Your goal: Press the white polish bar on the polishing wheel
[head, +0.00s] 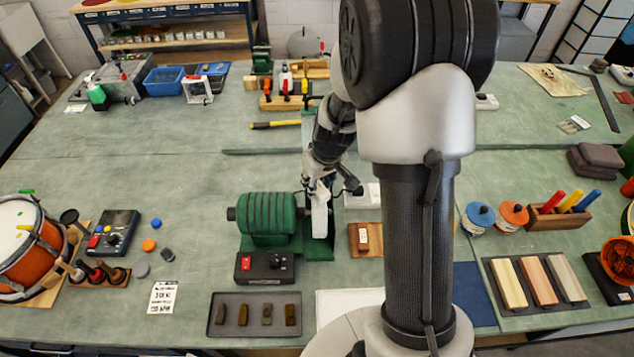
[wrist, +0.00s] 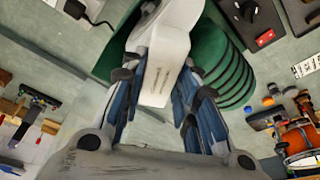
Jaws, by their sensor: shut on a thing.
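The pale polishing wheel (wrist: 172,30) is directly beyond the bar's far end. The two overlap in this view, and I cannot tell whether they touch. In the head view my gripper (head: 320,186) is over the wheel (head: 319,222), at the right of the green motor (head: 268,216). The bar is hard to separate from the wheel there.
A black switch box (head: 264,266) stands in front of the motor. A dark tray (head: 255,314) holds several brownish bars. A wooden block (head: 366,239) lies right of the wheel. A drum (head: 20,245) stands far left. The bench is clear behind the motor's left side.

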